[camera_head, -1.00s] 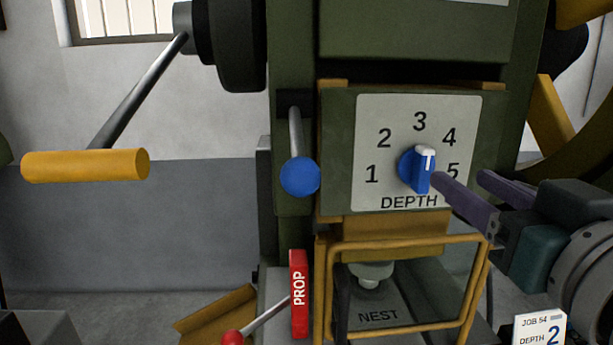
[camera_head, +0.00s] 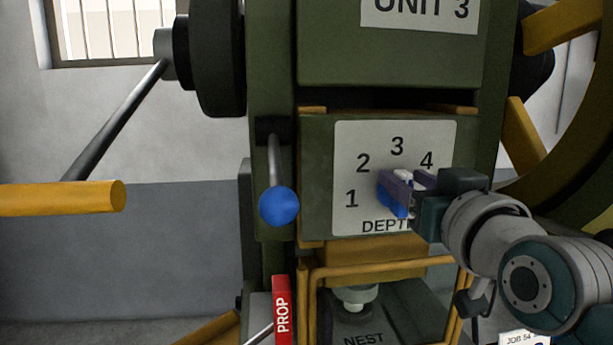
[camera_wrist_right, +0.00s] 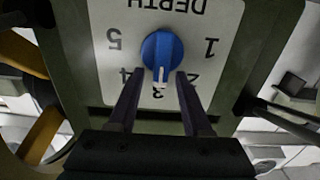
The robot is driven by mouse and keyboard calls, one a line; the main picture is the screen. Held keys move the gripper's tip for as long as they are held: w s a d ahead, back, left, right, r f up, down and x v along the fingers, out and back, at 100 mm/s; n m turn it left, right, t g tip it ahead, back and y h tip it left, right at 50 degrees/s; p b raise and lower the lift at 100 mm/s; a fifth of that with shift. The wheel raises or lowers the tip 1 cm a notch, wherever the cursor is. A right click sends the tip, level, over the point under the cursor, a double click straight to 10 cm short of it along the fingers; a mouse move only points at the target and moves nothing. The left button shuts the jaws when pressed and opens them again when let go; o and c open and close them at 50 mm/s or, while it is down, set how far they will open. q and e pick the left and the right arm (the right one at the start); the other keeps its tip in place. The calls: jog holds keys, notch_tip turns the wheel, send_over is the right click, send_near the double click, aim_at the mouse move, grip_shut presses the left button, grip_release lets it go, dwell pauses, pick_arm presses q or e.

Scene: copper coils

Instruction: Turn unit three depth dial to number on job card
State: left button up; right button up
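The blue depth dial (camera_head: 386,193) sits on a white plate (camera_head: 347,145) numbered 1 to 5 on unit three. In the right wrist view the dial (camera_wrist_right: 158,48) has its white pointer tip at 3. My right gripper (camera_head: 404,184) is at the dial, partly hiding it and the 5 in the head view. In the wrist view its fingers (camera_wrist_right: 157,77) are apart, one each side of the pointer end, with gaps visible. The job card (camera_head: 522,338) is cut off at the bottom edge; the earlier frame shows it reading depth 2. My left gripper is out of view.
A blue-knobbed lever (camera_head: 279,207) hangs left of the dial panel. A yellow-handled crank (camera_head: 62,198) is at far left. A red PROP tag (camera_head: 281,312) and yellow guard frame (camera_head: 312,290) are below. A large yellow-spoked wheel (camera_head: 590,190) is behind my right arm.

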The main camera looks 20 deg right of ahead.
grip_shut()
dwell(0.5)
jog(key=shift+r+n, duration=0.1)
jog(key=shift+n, duration=0.2)
jog(key=shift+a+n+p, duration=0.25)
jog(key=shift+n+p, duration=0.55)
jog(key=shift+p, duration=0.1)
jog(key=shift+w+a+f+n+p, duration=0.1)
jog(key=shift+a+f+n+p, duration=0.2)
jog(key=shift+n, duration=0.95)
jog(key=shift+w+a+f+n+p, duration=0.15)
jog(key=shift+n+p, duration=0.25)
jog(key=shift+n, duration=0.9)
jog(key=shift+s+a+f+n+p, duration=0.1)
jog(key=shift+a+n+p, duration=0.2)
jog(key=shift+n, duration=0.95)
